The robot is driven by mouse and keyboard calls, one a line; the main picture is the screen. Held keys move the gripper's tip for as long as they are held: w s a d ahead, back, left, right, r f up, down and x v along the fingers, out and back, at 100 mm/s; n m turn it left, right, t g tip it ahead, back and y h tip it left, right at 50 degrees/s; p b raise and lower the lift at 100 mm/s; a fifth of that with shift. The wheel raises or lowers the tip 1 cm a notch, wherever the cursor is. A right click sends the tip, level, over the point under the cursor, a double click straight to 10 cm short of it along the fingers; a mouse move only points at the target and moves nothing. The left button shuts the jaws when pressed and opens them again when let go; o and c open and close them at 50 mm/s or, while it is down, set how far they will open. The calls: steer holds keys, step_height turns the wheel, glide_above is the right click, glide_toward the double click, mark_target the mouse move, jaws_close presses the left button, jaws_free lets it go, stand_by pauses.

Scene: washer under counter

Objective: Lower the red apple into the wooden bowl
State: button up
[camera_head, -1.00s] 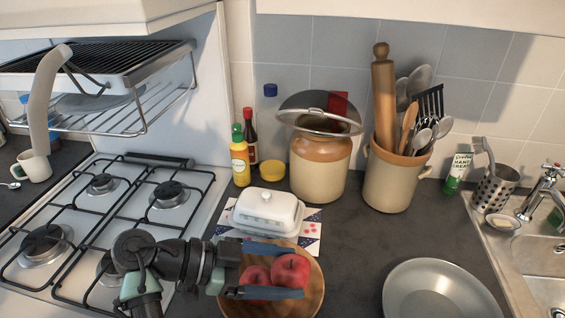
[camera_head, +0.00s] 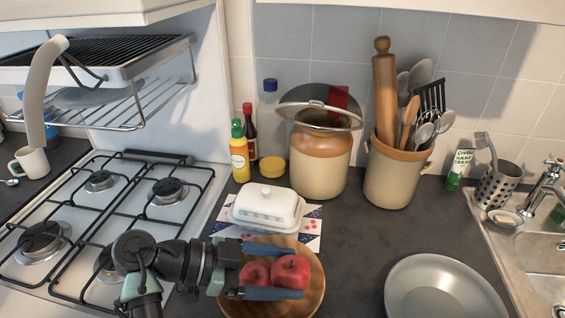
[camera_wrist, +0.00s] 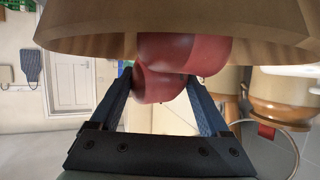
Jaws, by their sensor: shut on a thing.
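The wooden bowl (camera_head: 317,292) is round and brown and sits on the dark counter, in front of the white butter dish. My gripper (camera_head: 296,273) reaches over it from the left, its two fingers shut on a red apple (camera_head: 291,268). A second red apple (camera_head: 256,273) is in the bowl beside the held one, nearer my palm. The inverted wrist view shows the bowl's side (camera_wrist: 90,22) at the top and the held apple (camera_wrist: 156,86) between the fingertips. Whether the held apple touches the bowl or the other apple cannot be told.
A white butter dish (camera_head: 266,208) stands close behind the bowl on a patterned mat. A gas hob (camera_head: 110,215) lies left. A metal pan or plate (camera_head: 440,290) is at the front right. A crock (camera_head: 320,165) and utensil pot (camera_head: 392,178) stand behind. Counter between bowl and pan is clear.

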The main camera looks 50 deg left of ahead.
mark_target(273, 271)
steer(key=shift+f, duration=0.1)
steer(key=o, duration=1.3)
steer(key=shift+o, duration=0.2)
steer(key=p+v, duration=0.2)
steer(key=v, duration=0.4)
steer(key=p+v, duration=0.1)
steer(key=v, duration=0.6)
steer(key=shift+p, duration=0.3)
